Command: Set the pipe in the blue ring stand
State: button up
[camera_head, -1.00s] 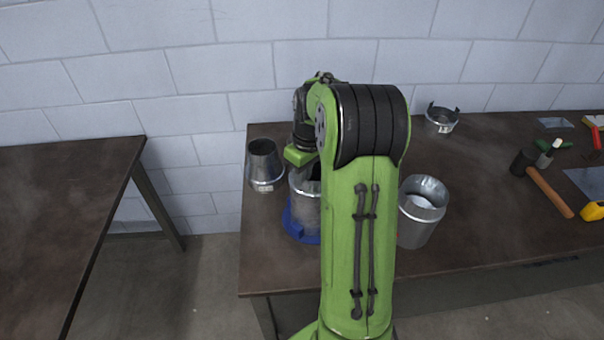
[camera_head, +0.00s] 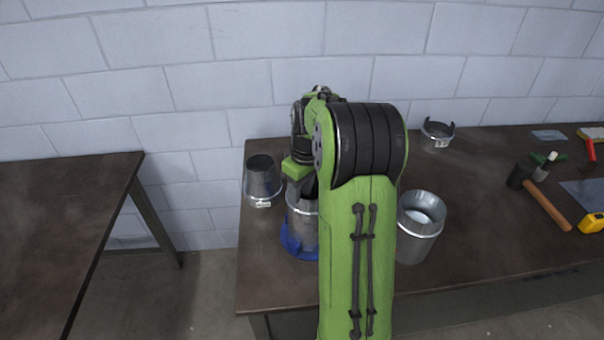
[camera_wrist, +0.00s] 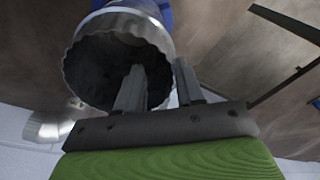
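A grey metal pipe (camera_head: 302,228) stands upright in the blue ring stand (camera_head: 300,250), partly hidden behind my arm. My gripper (camera_head: 308,186) is just above the pipe's top rim in the head view, mostly hidden by my arm. In the wrist view, the pipe (camera_wrist: 127,22) shows its round, dark open end, with a bit of the blue stand (camera_wrist: 166,14) beyond. My gripper (camera_wrist: 160,75) has its fingers apart there, one over the opening and one outside the rim. A gap shows between the fingers, and neither clearly presses on the wall.
A tapered duct piece (camera_head: 262,180) stands left of the stand. A wider metal duct (camera_head: 420,228) stands right of my arm. A notched ring (camera_head: 437,133) lies at the back. A mallet (camera_head: 540,195) and other tools lie right. Another table (camera_head: 60,220) stands left, across a gap.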

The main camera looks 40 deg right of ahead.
notch_tip(320, 180, up, 15)
jog(key=s+p, duration=0.1)
jog(key=p, duration=0.2)
jog(key=shift+s+d+f, duration=0.15)
jog(key=shift+s+d, duration=0.05)
jog(key=shift+d, duration=0.25)
